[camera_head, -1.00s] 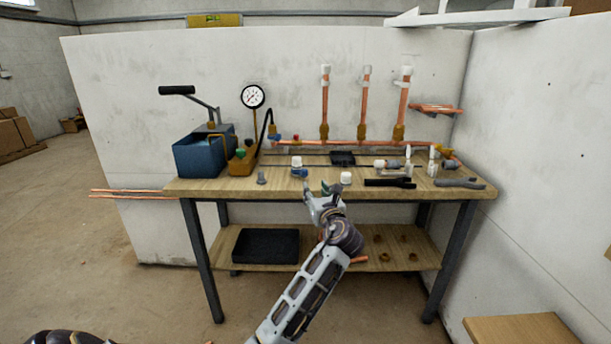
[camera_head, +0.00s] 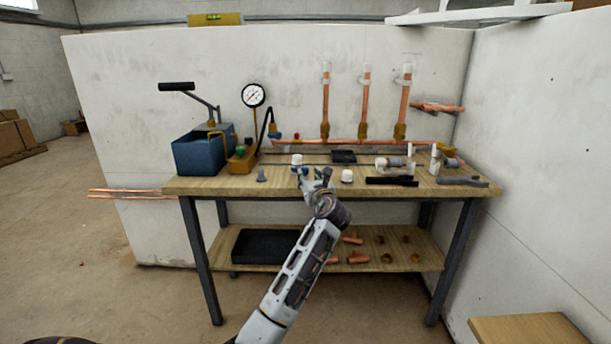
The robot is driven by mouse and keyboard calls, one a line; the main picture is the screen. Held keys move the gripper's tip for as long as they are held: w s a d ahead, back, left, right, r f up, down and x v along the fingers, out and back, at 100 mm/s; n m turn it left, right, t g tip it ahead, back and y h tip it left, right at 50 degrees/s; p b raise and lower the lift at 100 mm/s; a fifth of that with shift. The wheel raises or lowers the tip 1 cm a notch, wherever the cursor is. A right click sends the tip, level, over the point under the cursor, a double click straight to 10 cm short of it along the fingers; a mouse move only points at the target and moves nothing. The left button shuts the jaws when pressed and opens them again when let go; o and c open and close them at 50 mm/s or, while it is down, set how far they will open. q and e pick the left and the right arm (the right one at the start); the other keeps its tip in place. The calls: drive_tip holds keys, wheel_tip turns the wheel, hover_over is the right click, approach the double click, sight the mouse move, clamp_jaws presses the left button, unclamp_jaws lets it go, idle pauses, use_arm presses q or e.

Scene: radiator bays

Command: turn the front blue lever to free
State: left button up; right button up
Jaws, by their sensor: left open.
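A small blue part (camera_head: 296,171) sits under a white cap (camera_head: 297,160) near the front of the workbench. I take it for the front blue lever; it is too small to read its setting. A second blue part (camera_head: 275,135) is further back at the pipe's left end, by the hose. My left gripper (camera_head: 315,175) is open at the bench's front edge, just right of the front blue part. The fingers partly cover that spot, and I cannot tell whether they touch it. My right gripper is out of view.
The wooden workbench (camera_head: 225,185) carries a blue pump box (camera_head: 196,154) at left. Copper pipes (camera_head: 365,102) rise at the back. A lower shelf (camera_head: 400,262) holds copper fittings.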

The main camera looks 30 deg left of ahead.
sight(306, 172)
use_arm(q)
drive_tip(key=b+x, duration=0.1)
drive_tip(key=x, duration=0.2)
drive_tip(key=shift+b+x, duration=0.4)
drive_tip(key=shift+x, duration=0.85)
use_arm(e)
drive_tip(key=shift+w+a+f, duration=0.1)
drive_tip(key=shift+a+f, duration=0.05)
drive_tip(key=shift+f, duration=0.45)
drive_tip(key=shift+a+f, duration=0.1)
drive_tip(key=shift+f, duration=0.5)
use_arm(q)
clamp_jaws()
